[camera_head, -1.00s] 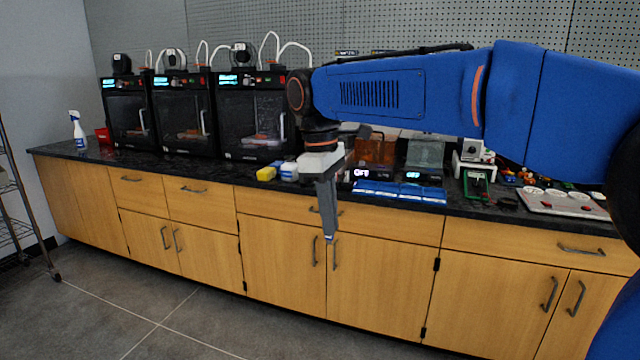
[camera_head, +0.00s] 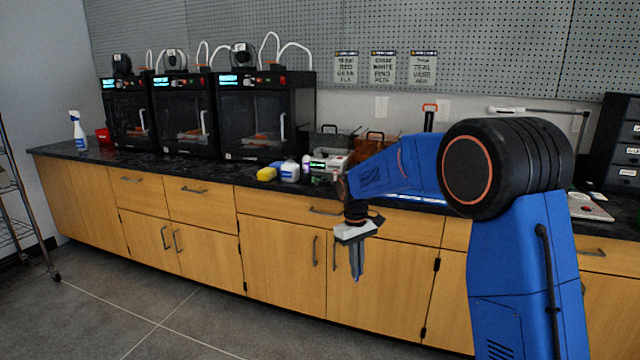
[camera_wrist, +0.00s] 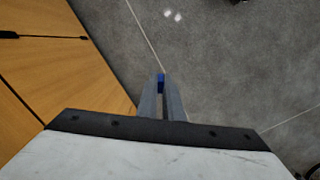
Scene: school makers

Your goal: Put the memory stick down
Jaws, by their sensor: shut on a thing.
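My gripper (camera_head: 357,276) points straight down in front of the wooden cabinet doors, below the level of the counter top and over the floor. In the wrist view its two grey fingers (camera_wrist: 161,90) are closed together on a small blue thing, the memory stick (camera_wrist: 161,77), at their tips. Most of the stick is hidden between the fingers. In the head view the stick cannot be made out.
A black counter top (camera_head: 215,172) runs along the wall. Three black 3D printers (camera_head: 262,115) stand on its left part. The floor (camera_head: 200,320) is clear.

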